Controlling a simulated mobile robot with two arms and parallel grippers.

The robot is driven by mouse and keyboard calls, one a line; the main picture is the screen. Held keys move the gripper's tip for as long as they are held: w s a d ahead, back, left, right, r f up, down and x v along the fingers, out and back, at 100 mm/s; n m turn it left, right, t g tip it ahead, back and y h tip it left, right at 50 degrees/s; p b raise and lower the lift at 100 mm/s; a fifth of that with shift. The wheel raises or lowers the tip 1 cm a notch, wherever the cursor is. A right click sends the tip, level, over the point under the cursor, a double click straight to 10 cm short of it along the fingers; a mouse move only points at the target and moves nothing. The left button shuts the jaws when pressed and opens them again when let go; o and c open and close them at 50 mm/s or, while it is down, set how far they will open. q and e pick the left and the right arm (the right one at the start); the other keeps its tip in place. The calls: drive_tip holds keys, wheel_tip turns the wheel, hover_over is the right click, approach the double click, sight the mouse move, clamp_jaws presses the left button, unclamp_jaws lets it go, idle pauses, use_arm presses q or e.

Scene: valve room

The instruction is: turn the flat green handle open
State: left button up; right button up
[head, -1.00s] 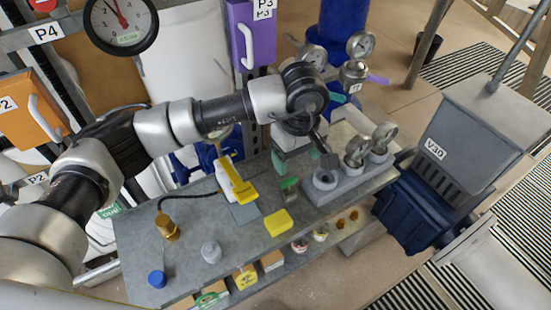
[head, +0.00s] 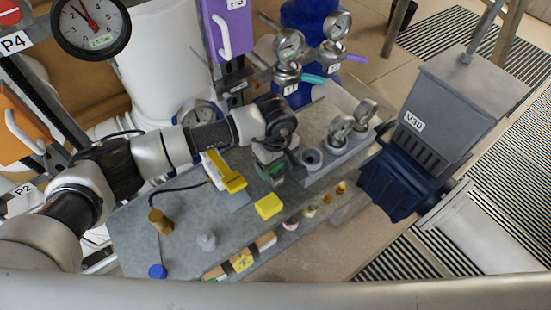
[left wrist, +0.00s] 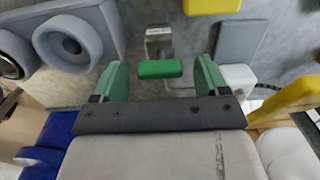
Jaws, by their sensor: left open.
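A flat green handle (left wrist: 160,69) sits on a small metal valve body (left wrist: 159,40) on the bench, seen in the left wrist view. My left gripper (left wrist: 162,78) is open, with one green finger on each side of the handle and a gap to both. In the head view my left gripper (head: 270,173) is low over the bench and hides most or all of the handle. I cannot tell whether the fingers are level with the handle in height. My right gripper is not in view.
The grey bench (head: 190,190) carries a grey holder with a round socket (head: 312,158), a yellow block (head: 268,206) and a yellow-handled tool (head: 226,172) close to the gripper. Gauges with teal and purple levers (head: 314,79) stand behind. A grey bin V30 (head: 440,115) stands right.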

use_arm(q)
drive_tip(key=c, duration=0.9)
drive_tip(key=shift+f, duration=0.1)
drive_tip(key=shift+f+n+b, duration=0.15)
drive_tip(key=shift+n+b, duration=0.65)
drive_tip(key=shift+b, duration=0.35)
drive_tip(key=n+b, duration=0.9)
drive_tip(key=b, duration=0.1)
drive_tip(key=shift+n, duration=0.4)
drive_tip(key=n+b, duration=0.3)
drive_tip(key=shift+r+n+b, duration=0.2)
drive_tip(key=shift+n+b, duration=0.8)
drive_tip(key=shift+n, duration=0.7)
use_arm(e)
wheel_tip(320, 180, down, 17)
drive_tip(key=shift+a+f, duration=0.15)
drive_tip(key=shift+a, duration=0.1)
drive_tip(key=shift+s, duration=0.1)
use_arm(q)
drive_tip(key=shift+r, duration=0.1)
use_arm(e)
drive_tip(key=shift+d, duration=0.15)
